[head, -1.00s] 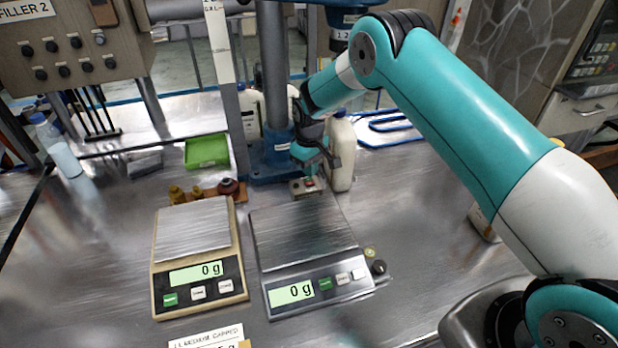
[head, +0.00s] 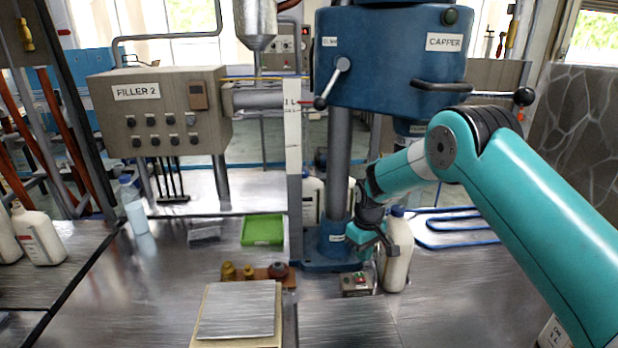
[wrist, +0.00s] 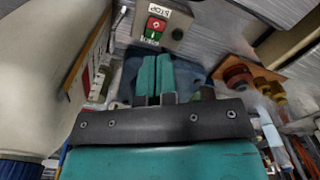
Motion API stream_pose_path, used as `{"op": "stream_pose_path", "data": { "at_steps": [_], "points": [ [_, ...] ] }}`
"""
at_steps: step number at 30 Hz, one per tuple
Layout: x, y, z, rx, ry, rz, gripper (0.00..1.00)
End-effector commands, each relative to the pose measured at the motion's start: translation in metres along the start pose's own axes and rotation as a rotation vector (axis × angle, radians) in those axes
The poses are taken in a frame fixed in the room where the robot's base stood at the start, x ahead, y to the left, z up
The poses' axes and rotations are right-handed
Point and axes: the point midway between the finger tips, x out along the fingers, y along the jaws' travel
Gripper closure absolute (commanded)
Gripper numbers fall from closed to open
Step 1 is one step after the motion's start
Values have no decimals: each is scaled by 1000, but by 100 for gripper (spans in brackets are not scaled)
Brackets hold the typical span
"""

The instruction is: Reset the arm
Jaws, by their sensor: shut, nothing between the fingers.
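My arm reaches in from the right of the head view. My gripper (head: 376,247) is above and just behind a small control box (head: 355,284). In the wrist view its two teal fingers (wrist: 155,78) lie together, shut with nothing between them. The box (wrist: 157,30) shows there with a red button, a green button and a STOP label. A white bottle with a blue cap (head: 398,255) stands upright close beside the gripper, on its right in the head view. The same bottle (wrist: 40,60) fills the left of the wrist view.
The blue capper (head: 390,60) rises behind the gripper on its column (head: 340,130). A scale plate (head: 237,312), brass and dark fittings (head: 248,272) and a green tray (head: 262,230) lie to the left. Filler 2's panel (head: 160,110) stands farther left.

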Motion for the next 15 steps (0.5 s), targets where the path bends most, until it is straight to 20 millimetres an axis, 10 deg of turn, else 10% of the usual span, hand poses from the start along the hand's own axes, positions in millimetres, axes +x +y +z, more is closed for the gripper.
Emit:
{"op": "stream_pose_path", "data": {
  "at_steps": [8,15],
  "points": [
    [-132,-61,46,-25,76,-77,100],
    [-223,-133,140,-51,135,-166,100]
  ]
}}
